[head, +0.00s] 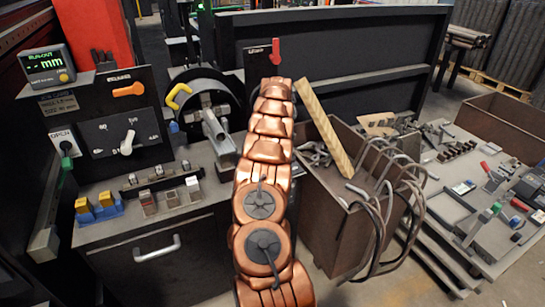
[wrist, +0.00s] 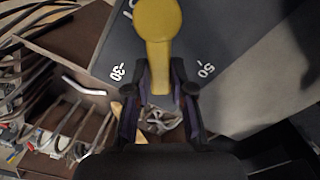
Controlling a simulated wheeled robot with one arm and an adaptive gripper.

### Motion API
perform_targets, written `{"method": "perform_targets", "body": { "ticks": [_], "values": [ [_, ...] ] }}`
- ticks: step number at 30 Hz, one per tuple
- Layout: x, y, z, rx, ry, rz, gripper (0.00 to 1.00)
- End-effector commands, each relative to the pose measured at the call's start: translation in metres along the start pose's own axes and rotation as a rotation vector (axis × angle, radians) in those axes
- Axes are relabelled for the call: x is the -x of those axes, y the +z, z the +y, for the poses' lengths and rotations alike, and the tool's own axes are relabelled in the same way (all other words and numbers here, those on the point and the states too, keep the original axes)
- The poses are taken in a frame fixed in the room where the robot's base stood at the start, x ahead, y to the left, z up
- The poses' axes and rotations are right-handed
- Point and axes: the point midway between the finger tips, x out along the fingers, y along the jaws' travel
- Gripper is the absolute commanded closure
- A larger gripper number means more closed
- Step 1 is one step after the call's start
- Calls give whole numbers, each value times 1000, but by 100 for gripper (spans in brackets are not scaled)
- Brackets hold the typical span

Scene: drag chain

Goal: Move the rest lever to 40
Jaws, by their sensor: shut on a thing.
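In the wrist view, the yellow rest lever (wrist: 157,40) has a round hub at the top and a handle running straight down. It lies on a dark plate (wrist: 100,65) with white numbers. A 30 shows left of the handle and a 50 right of it; the handle lies roughly midway between them. No 40 can be read. My gripper (wrist: 160,78) has its two fingers on either side of the handle's lower end and is shut on it. In the head view, my copper arm hides my gripper, and I cannot make out this lever there.
A brown bin (head: 335,185) with a wooden plank (head: 325,130) and bent bars stands right of my arm. A machine with a white knob (head: 127,143) and an orange lever (head: 128,90) stands left. A red lever (head: 276,50) is on a dark panel behind. A cluttered table (head: 470,195) is far right.

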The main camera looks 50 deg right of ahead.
Motion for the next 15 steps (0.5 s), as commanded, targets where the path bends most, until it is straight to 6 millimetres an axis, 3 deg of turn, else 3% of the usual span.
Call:
{"method": "perform_targets", "body": {
  "ticks": [7, 8, 15],
  "values": [
    [0, 0, 0, 1, 0, 0, 100],
    [0, 0, 0, 1, 0, 0, 77],
    [0, 0, -1, 2, 0, 0, 52]
  ]
}}
